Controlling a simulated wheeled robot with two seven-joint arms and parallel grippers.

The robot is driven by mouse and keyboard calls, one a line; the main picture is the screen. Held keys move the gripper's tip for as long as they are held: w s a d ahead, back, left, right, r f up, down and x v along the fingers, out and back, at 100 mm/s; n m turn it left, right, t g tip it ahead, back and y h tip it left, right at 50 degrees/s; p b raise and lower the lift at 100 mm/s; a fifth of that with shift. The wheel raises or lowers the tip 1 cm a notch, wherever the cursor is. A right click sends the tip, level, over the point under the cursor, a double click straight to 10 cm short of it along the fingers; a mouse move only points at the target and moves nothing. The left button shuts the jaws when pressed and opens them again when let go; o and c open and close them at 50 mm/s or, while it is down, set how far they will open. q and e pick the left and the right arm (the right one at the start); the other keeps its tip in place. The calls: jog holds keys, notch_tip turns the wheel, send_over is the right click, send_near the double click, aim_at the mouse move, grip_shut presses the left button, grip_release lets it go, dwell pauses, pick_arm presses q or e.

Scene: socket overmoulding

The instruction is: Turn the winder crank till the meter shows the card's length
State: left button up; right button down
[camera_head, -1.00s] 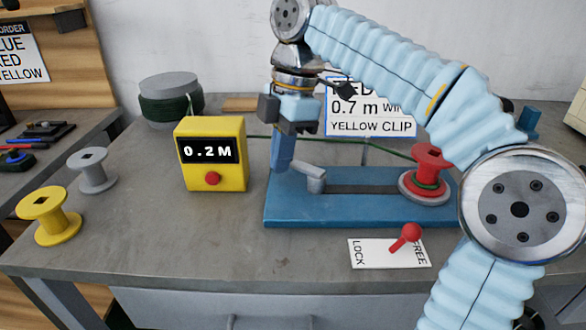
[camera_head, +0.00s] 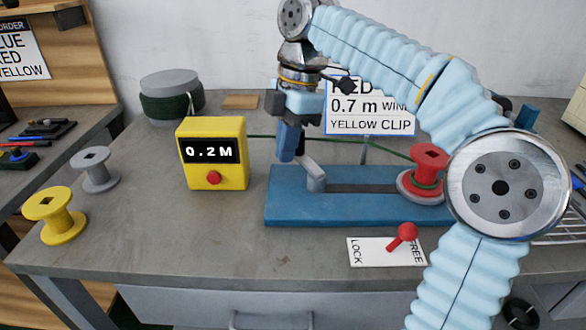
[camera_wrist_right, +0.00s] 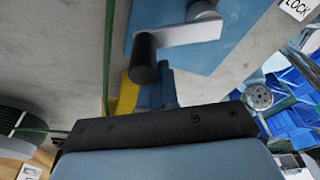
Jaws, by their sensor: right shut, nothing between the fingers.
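The winder (camera_head: 350,212) is a blue base with a grey crank arm (camera_head: 314,178) at its left and a red spool with green wire (camera_head: 428,170) at its right. The crank's black handle (camera_wrist_right: 143,60) shows in the right wrist view, close to the blue fingers. My right gripper (camera_head: 287,157) is shut and empty, pointing down beside the crank's outer end; contact is unclear. The yellow meter (camera_head: 230,174) reads 0.2 M. The card (camera_head: 368,120) behind shows 0.7 m and YELLOW CLIP; my arm covers part of it. My left gripper is out of view.
A red lever (camera_head: 403,236) stands on a LOCK/FREE plate (camera_head: 364,252), tilted toward FREE. Green wire runs from a drum (camera_head: 170,106) past the meter to the spool. Yellow (camera_head: 52,215) and grey (camera_head: 95,170) spools stand at left.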

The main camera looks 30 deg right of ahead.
aim_at(304, 131)
jog(key=shift+d, duration=0.1)
jog(key=shift+w+d+r+p, duration=0.1)
jog(key=shift+w+d+p, duration=0.1)
jog(key=shift+d+p, duration=0.25)
jog(key=shift+w+d, duration=0.1)
jog(key=shift+d, duration=0.2)
jog(key=shift+d, duration=1.05)
